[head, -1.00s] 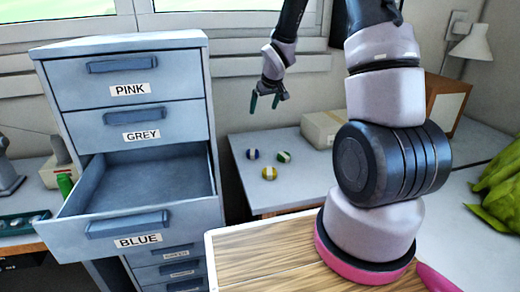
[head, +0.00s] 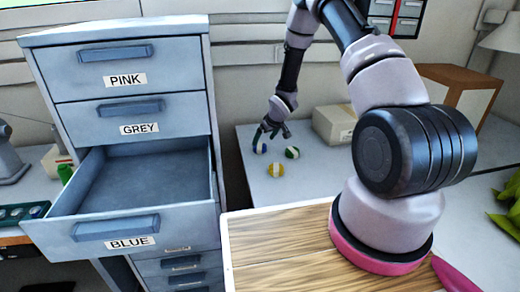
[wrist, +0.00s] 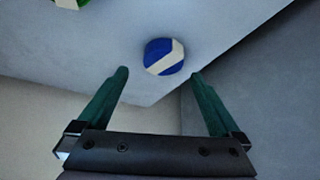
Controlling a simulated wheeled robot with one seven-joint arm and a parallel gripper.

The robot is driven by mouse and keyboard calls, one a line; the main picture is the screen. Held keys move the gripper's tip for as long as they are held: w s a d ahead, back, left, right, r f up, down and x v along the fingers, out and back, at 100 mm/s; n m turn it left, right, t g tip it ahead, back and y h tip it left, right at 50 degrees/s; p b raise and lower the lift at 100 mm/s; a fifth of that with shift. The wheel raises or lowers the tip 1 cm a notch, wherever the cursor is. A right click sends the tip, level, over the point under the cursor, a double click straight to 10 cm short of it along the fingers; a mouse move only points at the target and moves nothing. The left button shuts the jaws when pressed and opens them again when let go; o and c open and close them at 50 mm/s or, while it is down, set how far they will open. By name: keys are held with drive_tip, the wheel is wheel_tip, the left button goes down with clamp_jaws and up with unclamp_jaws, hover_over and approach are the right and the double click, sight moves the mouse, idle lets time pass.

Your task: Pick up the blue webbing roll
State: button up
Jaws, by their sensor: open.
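The blue webbing roll (head: 262,148), blue with a pale band, lies on the grey table behind the wooden top. In the wrist view the blue roll (wrist: 164,57) sits just beyond the fingertips, centred between them. My gripper (head: 268,128) is open above and close to the roll. In the wrist view my gripper's (wrist: 160,75) green fingers are apart with nothing between them. In the head view the fingers partly overlap the roll.
A yellow roll (head: 274,170) and a green roll (head: 292,152) lie close by on the table (head: 320,165). A cardboard box (head: 334,124) stands to the right. A drawer cabinet (head: 128,60) with its BLUE drawer (head: 118,236) pulled out and empty stands at left.

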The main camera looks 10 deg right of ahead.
sight(260, 146)
drive_tip(key=x, duration=0.4)
drive_tip(key=shift+a+f, duration=0.3)
drive_tip(key=shift+f, duration=0.1)
drive_tip(key=c, duration=1.3)
